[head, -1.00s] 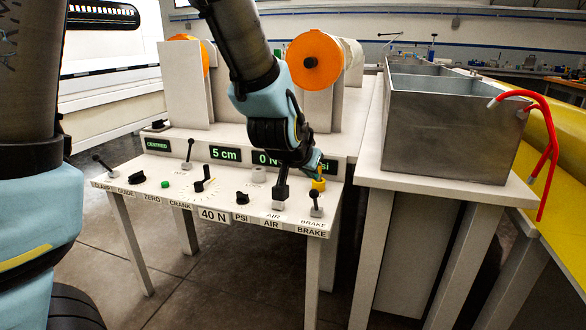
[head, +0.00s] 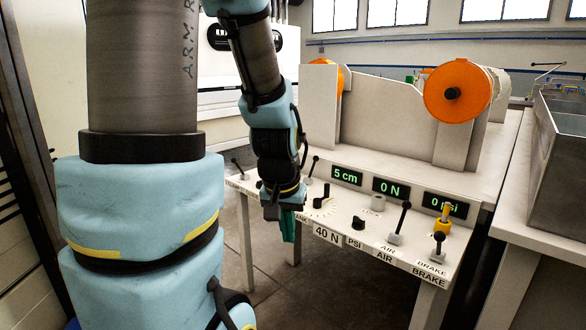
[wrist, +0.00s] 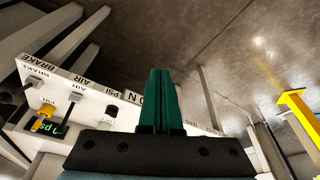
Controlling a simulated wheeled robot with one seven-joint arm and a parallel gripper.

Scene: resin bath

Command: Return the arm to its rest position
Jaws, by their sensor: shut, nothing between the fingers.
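My gripper (head: 289,226) hangs in front of the control panel's front edge, left of the "40 N" label in the head view. Its green fingers are together with nothing between them. In the wrist view the shut fingers (wrist: 160,102) point out over the grey floor. My arm comes down from the top of the head view, bent at the wrist. The panel (head: 340,222) stands just behind and to the right of my gripper, and I cannot tell the exact gap.
The panel carries levers and knobs, including the air lever (head: 400,222) and brake lever (head: 438,247). Displays read 5 cm, 0 N and 0 psi. An orange-ended roll (head: 440,75) stands behind. A metal tank (head: 545,150) is at the right. A yellow frame (wrist: 298,108) shows in the wrist view.

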